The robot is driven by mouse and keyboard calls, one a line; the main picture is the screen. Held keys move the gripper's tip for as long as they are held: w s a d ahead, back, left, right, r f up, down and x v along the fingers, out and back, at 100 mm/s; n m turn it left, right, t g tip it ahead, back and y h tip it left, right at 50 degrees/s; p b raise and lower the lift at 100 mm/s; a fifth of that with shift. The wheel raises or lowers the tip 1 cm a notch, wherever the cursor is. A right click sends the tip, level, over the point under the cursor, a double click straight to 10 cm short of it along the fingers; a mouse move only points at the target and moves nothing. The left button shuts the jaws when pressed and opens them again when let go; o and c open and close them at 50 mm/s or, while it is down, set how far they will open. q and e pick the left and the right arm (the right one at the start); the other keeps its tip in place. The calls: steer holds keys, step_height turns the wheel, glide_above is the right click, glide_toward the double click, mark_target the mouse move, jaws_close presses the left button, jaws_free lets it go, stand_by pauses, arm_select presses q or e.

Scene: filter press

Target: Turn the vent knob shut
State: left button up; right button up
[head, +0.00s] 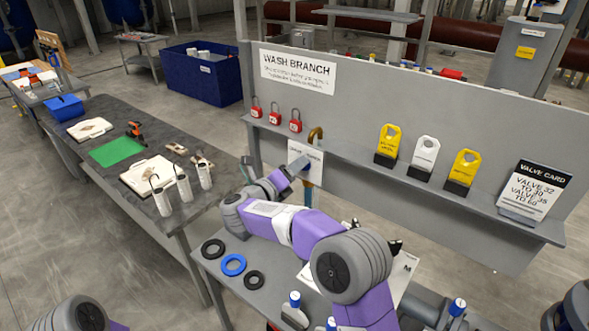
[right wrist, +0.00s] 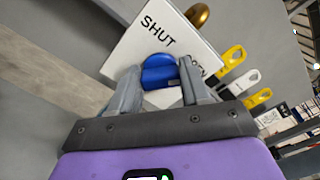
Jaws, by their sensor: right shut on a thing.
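The blue vent knob (right wrist: 158,72) shows in the right wrist view in front of a white plate (right wrist: 128,52) marked SHUT. Only its outer part is visible. My right gripper (right wrist: 160,88) has its two grey fingers on either side of the knob and is shut on it. My left gripper is out of view.
A brass pipe (head: 315,136) rises behind the plate. The grey shelf (head: 350,163) above holds red padlocks (head: 274,118), yellow and white tags (head: 425,154) and a valve card (head: 533,190). Black and blue rings (head: 232,265) lie on the bench below. A dark worktable (head: 120,197) stands left.

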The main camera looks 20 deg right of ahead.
steer(key=n+p, duration=0.2)
steer(key=n, duration=0.3)
steer(key=n+p, duration=0.2)
steer(key=n, duration=0.4)
steer(key=f+n+p, duration=0.1)
steer(key=n+p, duration=0.1)
steer(key=n, duration=0.3)
steer(key=shift+n, duration=0.4)
stand_by(0.3)
steer(key=o, duration=1.1)
steer(key=shift+c, duration=0.2)
steer(key=b+v, duration=0.1)
steer(key=v, duration=0.6)
steer(key=shift+s+a+b, duration=0.25)
steer(key=shift+a+b, duration=0.05)
